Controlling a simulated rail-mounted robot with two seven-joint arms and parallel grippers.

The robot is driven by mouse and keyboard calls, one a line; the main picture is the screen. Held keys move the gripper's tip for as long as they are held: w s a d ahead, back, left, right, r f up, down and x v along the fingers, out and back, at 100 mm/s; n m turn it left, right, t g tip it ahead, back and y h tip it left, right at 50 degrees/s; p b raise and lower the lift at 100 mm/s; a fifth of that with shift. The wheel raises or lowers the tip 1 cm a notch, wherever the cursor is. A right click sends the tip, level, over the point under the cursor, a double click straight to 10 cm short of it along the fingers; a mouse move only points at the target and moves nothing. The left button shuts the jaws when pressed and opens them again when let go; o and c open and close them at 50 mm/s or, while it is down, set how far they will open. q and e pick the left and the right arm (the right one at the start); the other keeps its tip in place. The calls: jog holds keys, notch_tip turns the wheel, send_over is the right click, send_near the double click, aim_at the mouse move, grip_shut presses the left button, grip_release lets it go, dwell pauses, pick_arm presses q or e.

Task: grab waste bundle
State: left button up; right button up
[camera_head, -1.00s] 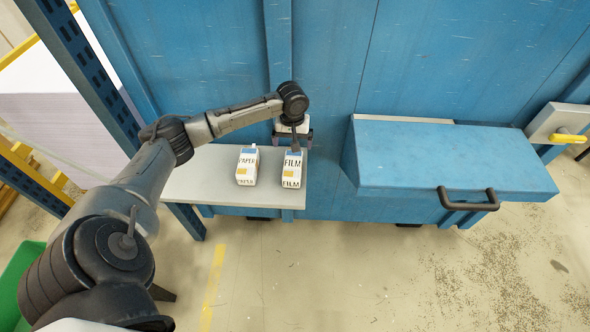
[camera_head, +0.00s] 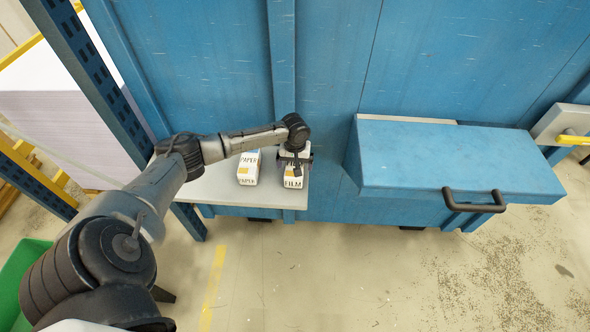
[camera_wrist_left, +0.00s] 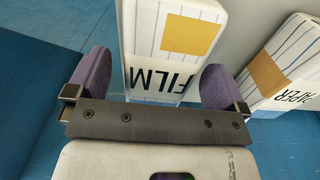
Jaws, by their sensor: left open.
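Two white waste bundles stand side by side on a grey shelf (camera_head: 222,189). The right one is the FILM bundle (camera_head: 293,183), partly covered by my gripper in the head view. The left one is the PAPER bundle (camera_head: 248,167). My left gripper (camera_head: 295,160) is over the FILM bundle from above. In the left wrist view the FILM bundle (camera_wrist_left: 170,45) lies between the two open purple-grey fingers (camera_wrist_left: 158,85), with a small gap visible on each side. The PAPER bundle (camera_wrist_left: 290,65) is at the right there, apart from the fingers. My right gripper is not in view.
A blue machine wall (camera_head: 330,60) rises behind the shelf. A blue box with a black handle (camera_head: 475,202) juts out to the right. A blue post (camera_head: 85,75) and a pale stack (camera_head: 60,125) stand at the left. The floor in front is open.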

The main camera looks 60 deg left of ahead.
pick_arm(q)
jog(key=shift+f, duration=0.8)
jog(key=c, duration=1)
jog(key=shift+c, duration=0.4)
jog(key=shift+r, duration=0.15)
